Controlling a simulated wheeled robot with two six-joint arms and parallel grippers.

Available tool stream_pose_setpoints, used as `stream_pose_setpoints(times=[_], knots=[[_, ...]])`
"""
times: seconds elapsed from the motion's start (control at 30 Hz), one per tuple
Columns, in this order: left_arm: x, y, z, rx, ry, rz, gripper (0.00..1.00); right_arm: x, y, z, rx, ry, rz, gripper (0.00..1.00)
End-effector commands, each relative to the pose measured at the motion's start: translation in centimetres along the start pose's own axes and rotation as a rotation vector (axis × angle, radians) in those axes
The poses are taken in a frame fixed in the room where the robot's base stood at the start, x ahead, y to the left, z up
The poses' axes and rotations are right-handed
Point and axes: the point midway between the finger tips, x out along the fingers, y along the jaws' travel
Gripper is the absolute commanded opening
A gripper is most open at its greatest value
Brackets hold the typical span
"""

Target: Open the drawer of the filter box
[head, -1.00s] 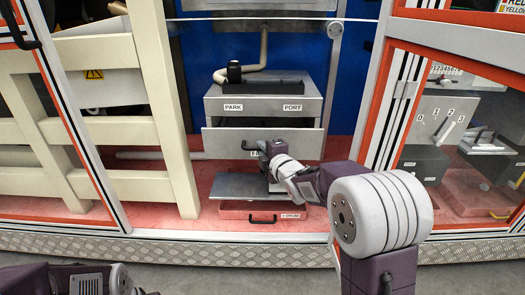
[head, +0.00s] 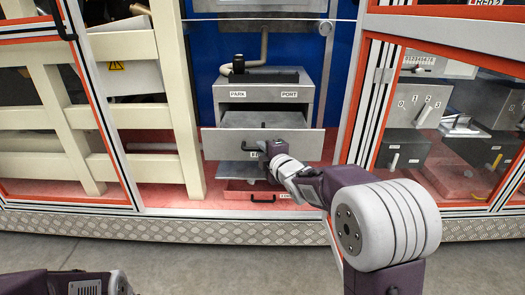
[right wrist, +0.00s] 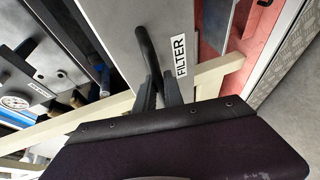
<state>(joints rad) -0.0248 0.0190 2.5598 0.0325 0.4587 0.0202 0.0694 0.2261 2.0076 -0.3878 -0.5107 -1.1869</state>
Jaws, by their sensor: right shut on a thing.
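The filter box (head: 262,93) is a grey cabinet with PARK and PORT labels on its upper front. Its drawer front (head: 225,145) stands out from the box, and part of the drawer's inside shows behind it. In the right wrist view the FILTER label (right wrist: 180,55) is on the drawer front, beside its dark bar handle (right wrist: 148,50). My right gripper (right wrist: 160,95) is shut on this handle. In the head view my right gripper (head: 262,148) hides part of the drawer front and label. My left gripper is not in view; only part of my left arm shows at bottom left.
A red low drawer (head: 235,192) with a black handle lies below. Cream bars (head: 175,90) stand to the left. An orange-edged glazed panel (head: 360,110) stands to the right. A metal tread sill (head: 200,228) runs along the front, with clear grey floor before it.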

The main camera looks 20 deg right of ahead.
Motion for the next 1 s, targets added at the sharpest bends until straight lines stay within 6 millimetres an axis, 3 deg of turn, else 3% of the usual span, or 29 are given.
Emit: stream_pose_setpoints(times=[0.07, 0.1, 0.17, 0.57, 1.0], knots=[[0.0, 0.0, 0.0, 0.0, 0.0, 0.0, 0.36, 0.0, 0.0, 0.0, 0.001, 0.0, -0.001, 0.0], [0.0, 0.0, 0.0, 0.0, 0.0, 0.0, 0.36, 0.0, 0.0, 0.0, 0.001, 0.0, -0.001, 0.21], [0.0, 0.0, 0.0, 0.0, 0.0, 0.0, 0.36, 0.0, 0.0, 0.0, 0.001, 0.0, -0.001, 0.34], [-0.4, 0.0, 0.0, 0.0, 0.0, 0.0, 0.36, -0.8, 0.1, 0.0, 0.0, -0.001, -0.001, 0.34], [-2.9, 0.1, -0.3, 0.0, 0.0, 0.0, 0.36, -8.5, 0.2, 0.0, 0.0, -0.002, 0.0, 0.34]])
